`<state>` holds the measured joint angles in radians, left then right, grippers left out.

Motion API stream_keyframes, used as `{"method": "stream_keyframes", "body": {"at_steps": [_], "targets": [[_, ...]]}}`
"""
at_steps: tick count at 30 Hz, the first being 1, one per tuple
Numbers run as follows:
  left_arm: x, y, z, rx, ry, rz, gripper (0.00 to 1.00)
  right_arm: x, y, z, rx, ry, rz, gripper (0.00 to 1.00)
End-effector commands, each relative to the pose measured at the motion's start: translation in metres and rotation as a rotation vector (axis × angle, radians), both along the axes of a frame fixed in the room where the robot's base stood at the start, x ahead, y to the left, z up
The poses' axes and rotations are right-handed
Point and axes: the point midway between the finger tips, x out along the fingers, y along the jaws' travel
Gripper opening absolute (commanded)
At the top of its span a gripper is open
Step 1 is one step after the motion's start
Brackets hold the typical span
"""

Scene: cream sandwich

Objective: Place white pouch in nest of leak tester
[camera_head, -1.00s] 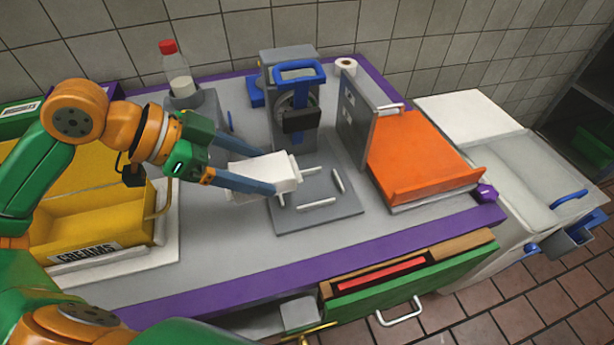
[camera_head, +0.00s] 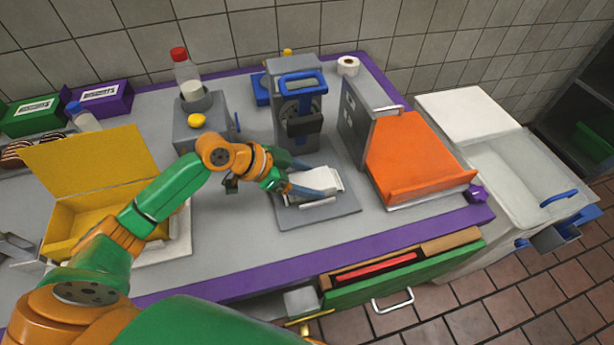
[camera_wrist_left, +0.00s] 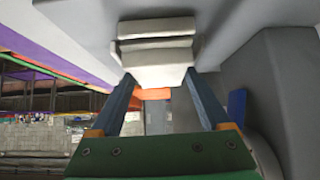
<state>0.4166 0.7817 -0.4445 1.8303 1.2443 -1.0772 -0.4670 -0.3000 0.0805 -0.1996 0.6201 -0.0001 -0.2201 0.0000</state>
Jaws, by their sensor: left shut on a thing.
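The white pouch (camera_head: 318,181) is between the blue fingers of my left gripper (camera_head: 325,185), over the grey base plate of the leak tester (camera_head: 347,203). In the left wrist view the pouch (camera_wrist_left: 157,62) sits between the two fingertips, which press on its sides. The tester's grey column with the blue handle (camera_head: 300,78) stands just behind the pouch. The white rails of the nest are mostly hidden by the pouch and the fingers. I cannot tell whether the pouch touches the plate. My right gripper is not in view.
An orange sloped tray (camera_head: 415,160) with a grey upright panel stands right of the tester. An open yellow box (camera_head: 70,225) is at the left. A grey holder with a red-capped bottle (camera_head: 187,75) stands behind my arm. An open green drawer (camera_head: 405,280) juts out in front.

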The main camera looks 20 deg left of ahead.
Motion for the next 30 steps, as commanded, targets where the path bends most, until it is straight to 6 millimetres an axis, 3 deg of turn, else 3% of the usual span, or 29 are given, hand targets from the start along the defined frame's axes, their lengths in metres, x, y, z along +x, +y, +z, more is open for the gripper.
{"method": "stream_keyframes", "body": {"at_steps": [5,6,8,15,20,30], "targets": [[0.0,0.0,-0.007,0.0,0.001,-0.001,0.17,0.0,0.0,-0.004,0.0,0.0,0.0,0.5],[0.0,0.0,-0.007,0.001,0.002,-0.001,0.83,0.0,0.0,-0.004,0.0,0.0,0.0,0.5],[-0.001,0.0,-0.007,0.002,0.003,-0.001,0.99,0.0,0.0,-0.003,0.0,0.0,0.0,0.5],[-0.002,0.0,-0.008,0.005,0.01,-0.004,1.0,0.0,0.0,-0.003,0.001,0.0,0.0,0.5],[-0.006,0.007,0.003,0.006,0.01,-0.002,1.0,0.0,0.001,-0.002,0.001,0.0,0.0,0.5],[-0.043,0.059,0.061,0.007,0.006,0.002,1.0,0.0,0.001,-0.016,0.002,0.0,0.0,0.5]]}}
